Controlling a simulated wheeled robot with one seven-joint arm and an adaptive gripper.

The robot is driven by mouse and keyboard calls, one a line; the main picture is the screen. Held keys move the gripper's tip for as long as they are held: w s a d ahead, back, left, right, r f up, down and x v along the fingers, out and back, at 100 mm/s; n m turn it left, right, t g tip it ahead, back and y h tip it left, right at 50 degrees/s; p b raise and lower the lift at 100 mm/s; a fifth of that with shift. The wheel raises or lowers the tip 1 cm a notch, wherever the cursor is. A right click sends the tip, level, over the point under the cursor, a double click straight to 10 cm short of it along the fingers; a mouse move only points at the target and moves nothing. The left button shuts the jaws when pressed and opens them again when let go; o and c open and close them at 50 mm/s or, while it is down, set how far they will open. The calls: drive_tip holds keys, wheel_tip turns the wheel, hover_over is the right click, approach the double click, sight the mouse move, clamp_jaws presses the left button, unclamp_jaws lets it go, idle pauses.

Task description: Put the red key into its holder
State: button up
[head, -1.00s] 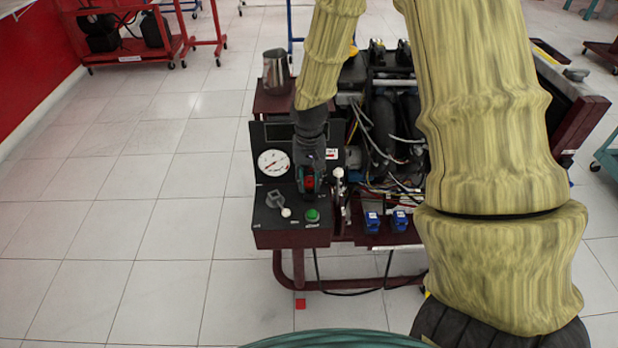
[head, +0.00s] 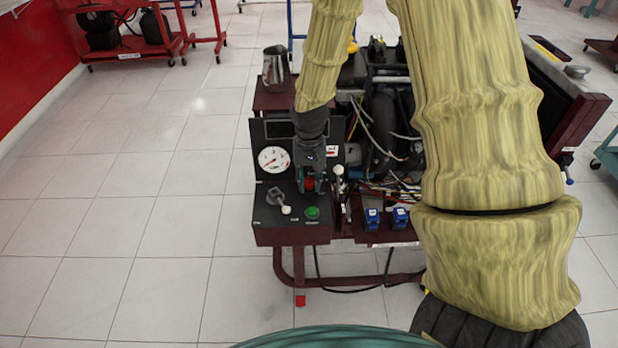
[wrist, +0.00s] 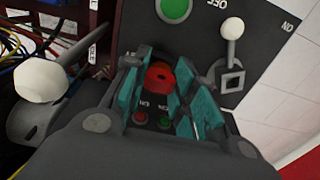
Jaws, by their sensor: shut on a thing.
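The red key (wrist: 160,77) shows as a round red piece between the teal fingers of my gripper (wrist: 164,88) in the wrist view. My gripper is shut on it, low over the dark control panel (head: 265,218). In the head view the red key (head: 309,184) is a small red spot between the fingertips of my gripper (head: 309,187). The key's lower end and its holder are hidden by the fingers and the key. I cannot tell whether the key is in the holder.
A green button (head: 312,212) and a grey lever switch (head: 277,198) with a white knob are close by on the panel. A white-knobbed lever (wrist: 42,82) stands beside my gripper. A pressure gauge (head: 273,160), a metal jug (head: 276,67) and blue pedals (head: 400,217) are nearby.

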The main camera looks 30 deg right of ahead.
drive_tip(key=o, duration=1)
drive_tip(key=shift+c, duration=0.2)
drive_tip(key=shift+o, duration=0.2)
drive_tip(key=o, duration=0.3)
drive_tip(key=shift+r+p, duration=1.55)
drive_tip(key=shift+p, duration=0.3)
drive_tip(key=shift+r+p, duration=2.3)
drive_tip(key=shift+r, duration=0.15)
